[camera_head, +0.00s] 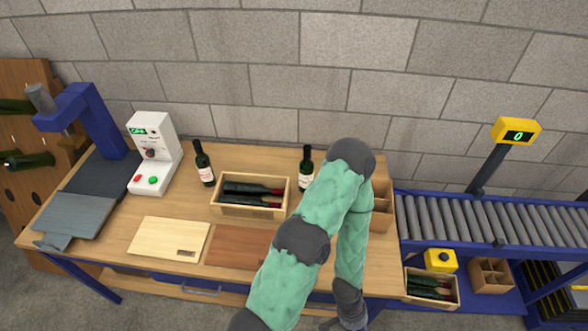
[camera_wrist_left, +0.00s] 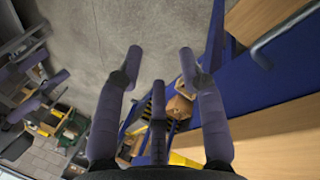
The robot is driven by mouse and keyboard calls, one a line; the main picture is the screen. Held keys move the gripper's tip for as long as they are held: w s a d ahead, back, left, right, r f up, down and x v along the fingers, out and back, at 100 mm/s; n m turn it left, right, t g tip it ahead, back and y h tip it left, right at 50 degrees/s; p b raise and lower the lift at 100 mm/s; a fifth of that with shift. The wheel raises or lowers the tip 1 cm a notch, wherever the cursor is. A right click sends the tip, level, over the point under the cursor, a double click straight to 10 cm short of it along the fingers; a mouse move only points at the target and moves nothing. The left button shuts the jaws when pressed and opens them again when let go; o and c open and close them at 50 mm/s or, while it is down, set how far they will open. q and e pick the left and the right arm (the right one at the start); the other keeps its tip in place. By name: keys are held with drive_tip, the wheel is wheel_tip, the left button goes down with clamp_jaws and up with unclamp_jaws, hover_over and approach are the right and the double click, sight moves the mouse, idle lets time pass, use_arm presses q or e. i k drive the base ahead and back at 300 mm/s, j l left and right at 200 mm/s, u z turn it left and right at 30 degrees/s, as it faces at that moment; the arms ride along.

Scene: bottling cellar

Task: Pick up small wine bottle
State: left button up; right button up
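Two dark wine bottles stand on the wooden table (camera_head: 150,205) in the head view. One bottle (camera_head: 204,165) is left of the wooden crate; the other bottle (camera_head: 305,168) is right of it, partly hidden behind my green-sleeved arm. I cannot tell for sure which is the small one. More bottles (camera_head: 250,189) lie in the crate (camera_head: 248,210). My left gripper (camera_head: 345,322) is low by the table's front edge, away from the bottles. The left wrist view shows its fingers (camera_wrist_left: 160,70) spread and empty above the floor. My right gripper is not in view.
A white device (camera_head: 152,155), a blue press (camera_head: 90,120), a pale board (camera_head: 168,238) and a brown board (camera_head: 235,246) are on the table. A wooden divider box (camera_head: 382,205) stands at its right end. A roller conveyor (camera_head: 495,220) runs beyond.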

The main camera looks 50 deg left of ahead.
sight(306, 167)
drive_tip(key=u, duration=0.4)
drive_tip(key=j+u, duration=0.15)
drive_tip(key=u, duration=0.2)
drive_tip(key=k+u, duration=0.1)
drive_tip(key=u, duration=0.3)
drive_tip(key=j+u, duration=0.15)
drive_tip(key=u, duration=0.25)
